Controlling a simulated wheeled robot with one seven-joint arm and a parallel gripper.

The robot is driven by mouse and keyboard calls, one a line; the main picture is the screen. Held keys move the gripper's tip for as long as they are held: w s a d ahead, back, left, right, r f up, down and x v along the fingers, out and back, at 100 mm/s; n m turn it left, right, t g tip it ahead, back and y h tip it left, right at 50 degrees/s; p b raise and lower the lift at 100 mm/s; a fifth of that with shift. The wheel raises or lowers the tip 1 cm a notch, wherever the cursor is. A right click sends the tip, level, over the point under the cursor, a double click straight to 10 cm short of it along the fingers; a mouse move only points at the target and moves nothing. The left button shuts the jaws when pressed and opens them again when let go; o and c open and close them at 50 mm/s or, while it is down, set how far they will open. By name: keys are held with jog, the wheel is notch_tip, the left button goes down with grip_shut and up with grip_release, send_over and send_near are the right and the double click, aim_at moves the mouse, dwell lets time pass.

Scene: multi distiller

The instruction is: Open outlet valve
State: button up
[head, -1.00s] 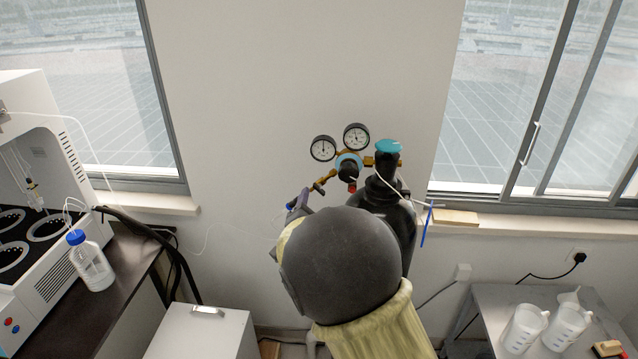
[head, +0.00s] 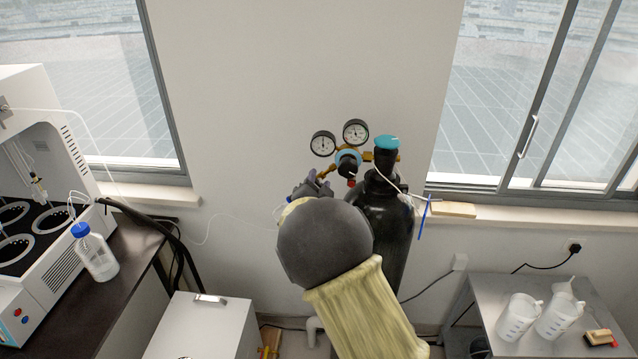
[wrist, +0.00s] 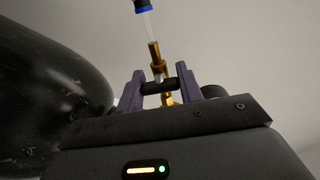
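The brass regulator with two round gauges (head: 340,135) sits beside the teal-capped gas cylinder (head: 388,215). My gripper (head: 315,183) is at the regulator's lower left, partly covered by my own arm. In the wrist view, my gripper's two purple fingers (wrist: 159,88) stand apart on either side of a short black bar, which looks like the outlet valve handle (wrist: 158,88). The bar spans most of the gap; firm contact cannot be told. The brass outlet (wrist: 154,52) runs up to a clear tube with a blue end (wrist: 147,10).
The dark cylinder wall (wrist: 55,80) is close on the left in the wrist view. A white cabinet (head: 205,330) stands low at left, with a bench and distiller (head: 40,180) beyond. A side table (head: 480,300) with jugs is at right.

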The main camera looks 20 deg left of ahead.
jog(key=shift+f+b, duration=0.1)
jog(key=shift+b, duration=0.25)
jog(key=shift+c, duration=0.4)
jog(key=shift+n+b, duration=0.65)
jog(key=shift+n, duration=0.35)
jog(key=shift+n+b, duration=0.85)
jog(key=shift+n, duration=1.05)
jog(key=o, duration=1)
